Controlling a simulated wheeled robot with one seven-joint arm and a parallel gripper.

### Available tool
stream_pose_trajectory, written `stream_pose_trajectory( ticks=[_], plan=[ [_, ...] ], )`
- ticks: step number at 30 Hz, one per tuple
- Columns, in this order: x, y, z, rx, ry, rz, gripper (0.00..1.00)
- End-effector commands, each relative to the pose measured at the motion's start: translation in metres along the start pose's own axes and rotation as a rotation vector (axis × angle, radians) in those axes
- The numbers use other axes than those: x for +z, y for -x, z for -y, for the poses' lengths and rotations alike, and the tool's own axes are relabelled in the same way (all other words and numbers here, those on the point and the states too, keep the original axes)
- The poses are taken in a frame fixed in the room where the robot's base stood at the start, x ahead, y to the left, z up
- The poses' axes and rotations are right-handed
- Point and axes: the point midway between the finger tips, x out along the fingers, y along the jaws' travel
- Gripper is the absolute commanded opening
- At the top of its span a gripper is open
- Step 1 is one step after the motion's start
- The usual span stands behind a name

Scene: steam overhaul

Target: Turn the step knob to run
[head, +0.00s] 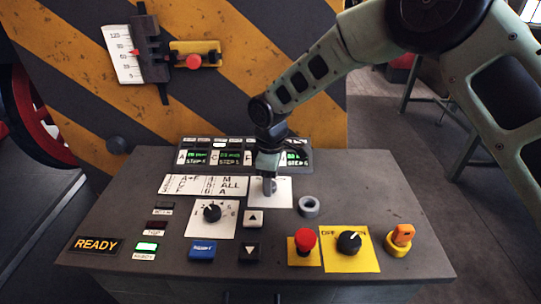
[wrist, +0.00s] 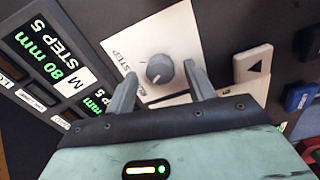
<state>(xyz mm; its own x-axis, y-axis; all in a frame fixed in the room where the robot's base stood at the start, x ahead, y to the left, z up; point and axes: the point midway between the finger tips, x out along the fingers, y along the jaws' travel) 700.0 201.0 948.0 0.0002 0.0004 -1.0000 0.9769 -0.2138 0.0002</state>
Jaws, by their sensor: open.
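The step knob (wrist: 160,68) is a round grey knob with a pointer mark. It sits on a white plate (wrist: 143,42) that carries the word STEP, seen in the wrist view. In the head view the same plate (head: 286,190) lies on the console, and my gripper mostly hides the knob. My gripper (wrist: 161,72) is open, with one finger on each side of the knob and a visible gap to it. In the head view my gripper (head: 268,184) points down over the plate. I cannot tell the knob's exact setting.
A display row (head: 230,156) stands behind the plate.

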Motion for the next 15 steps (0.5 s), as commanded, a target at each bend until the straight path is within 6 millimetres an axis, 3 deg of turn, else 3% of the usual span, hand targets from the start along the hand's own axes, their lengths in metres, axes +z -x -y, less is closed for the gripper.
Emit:
stream_pose_trajectory(
  ticks=[15],
  plan=[
    [0.0, 0.112, 0.0, 0.004, 0.0, -0.004, 0.54]
  ],
)
